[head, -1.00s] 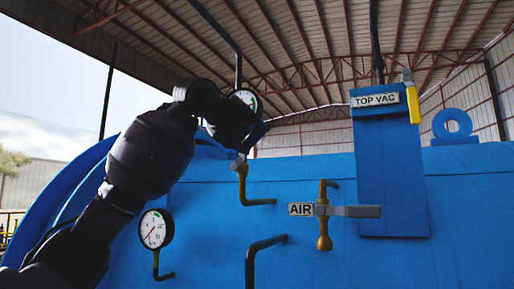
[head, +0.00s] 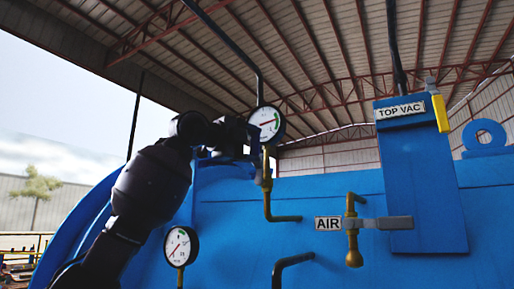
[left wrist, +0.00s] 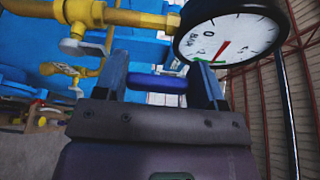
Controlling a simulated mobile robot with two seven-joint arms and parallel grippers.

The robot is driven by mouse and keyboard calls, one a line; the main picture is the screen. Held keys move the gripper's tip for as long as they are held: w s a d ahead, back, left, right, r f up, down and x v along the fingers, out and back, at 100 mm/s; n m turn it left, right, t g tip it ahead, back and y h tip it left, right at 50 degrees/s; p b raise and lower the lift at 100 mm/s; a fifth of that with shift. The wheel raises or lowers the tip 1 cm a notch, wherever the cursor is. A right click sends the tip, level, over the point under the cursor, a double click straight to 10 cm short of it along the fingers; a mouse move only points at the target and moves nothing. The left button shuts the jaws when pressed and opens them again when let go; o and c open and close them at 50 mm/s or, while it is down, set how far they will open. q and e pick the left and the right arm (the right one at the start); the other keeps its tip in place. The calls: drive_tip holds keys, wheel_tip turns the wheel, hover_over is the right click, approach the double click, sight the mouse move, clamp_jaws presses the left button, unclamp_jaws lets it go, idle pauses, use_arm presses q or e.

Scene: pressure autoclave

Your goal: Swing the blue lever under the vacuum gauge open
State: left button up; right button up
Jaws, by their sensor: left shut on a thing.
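The vacuum gauge (head: 266,123) is a round white dial on a brass pipe (head: 267,185) in the head view. It also shows large at the upper right of the left wrist view (left wrist: 228,38). My left gripper (head: 243,136) is just left of the gauge, with its fingertips hard to make out. In the left wrist view, the blue lever (left wrist: 157,83) lies crosswise between the two fingers of my left gripper (left wrist: 160,82), which is shut on it. I cannot pick the lever out in the head view. My right gripper is in neither view.
A second gauge (head: 181,247) is low on the blue vessel (head: 335,195). To the right are the AIR valve with its grey handle (head: 395,223) and the TOP VAC panel (head: 425,180) with a yellow lever (head: 440,114). Yellow pipes (left wrist: 125,18) run close by my left fingers.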

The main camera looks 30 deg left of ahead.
use_arm(q)
drive_tip(key=shift+a+n, duration=0.25)
drive_tip(key=shift+n, duration=0.05)
idle(0.4)
drive_tip(key=o, duration=1)
drive_tip(key=shift+a, duration=0.1)
drive_tip(key=shift+s, duration=0.15)
drive_tip(key=b+v, duration=0.1)
drive_tip(key=v, duration=0.9)
drive_tip(key=shift+s+a+f+b, duration=0.15)
drive_tip(key=shift+s+b, duration=0.15)
